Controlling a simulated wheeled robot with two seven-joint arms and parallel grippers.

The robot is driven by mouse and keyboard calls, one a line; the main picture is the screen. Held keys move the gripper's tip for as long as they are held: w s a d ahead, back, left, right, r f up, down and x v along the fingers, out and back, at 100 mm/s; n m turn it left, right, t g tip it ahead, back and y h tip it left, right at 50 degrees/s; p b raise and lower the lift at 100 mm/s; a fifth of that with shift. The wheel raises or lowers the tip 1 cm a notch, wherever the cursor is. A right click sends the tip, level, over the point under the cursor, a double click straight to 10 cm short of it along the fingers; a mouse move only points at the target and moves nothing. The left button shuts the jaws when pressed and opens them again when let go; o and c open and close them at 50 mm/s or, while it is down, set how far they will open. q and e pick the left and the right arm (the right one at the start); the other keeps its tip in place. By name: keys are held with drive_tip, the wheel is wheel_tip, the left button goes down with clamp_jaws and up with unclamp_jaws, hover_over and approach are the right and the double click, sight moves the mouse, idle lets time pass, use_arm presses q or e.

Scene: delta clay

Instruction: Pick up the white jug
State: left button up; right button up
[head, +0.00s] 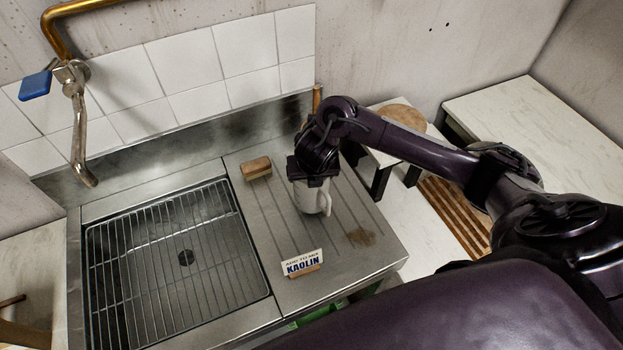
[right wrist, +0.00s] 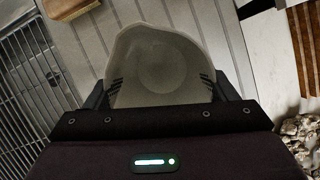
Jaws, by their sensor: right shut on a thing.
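The white jug (head: 312,199) stands upright on the steel drainboard to the right of the sink, with its handle on the right side in the head view. In the right wrist view I look down into the open mouth of the jug (right wrist: 162,66), which looks empty. My right gripper (head: 313,181) comes down over the jug from above and is shut on it. In the right wrist view the two fingers (right wrist: 160,92) press on opposite sides of the jug. The gripper hides the jug's upper part in the head view. My left gripper is not in view.
A wooden-backed brush or block (head: 256,168) lies left of the jug. A KAOLIN sign (head: 302,264) stands at the drainboard's front. The sink (head: 180,262) with a wire rack lies left, under a tap (head: 79,140). A low stool (head: 401,118) stands behind my right arm.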

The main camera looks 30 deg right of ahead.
wheel_tip(320, 180, up, 17)
drive_tip(key=p, duration=0.5)
drive_tip(key=shift+r, duration=0.1)
idle(0.3)
